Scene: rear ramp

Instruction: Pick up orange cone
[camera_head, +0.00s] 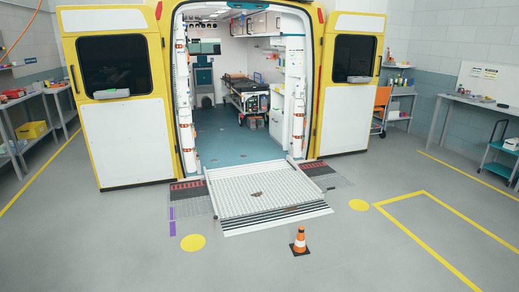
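The orange cone (300,241) stands upright on the grey floor. It has a white band around its middle and a dark square base. It is just in front of the lower right part of the ramp (262,192), apart from the ramp's front edge. Neither of my grippers shows in the head view, and nothing touches the cone.
An ambulance with open yellow rear doors (113,90) stands behind the ramp, a stretcher (245,97) inside. Yellow discs (193,243) and yellow lines mark the floor. Benches (40,110) line the left wall, and a desk (470,100) stands right. The floor around the cone is clear.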

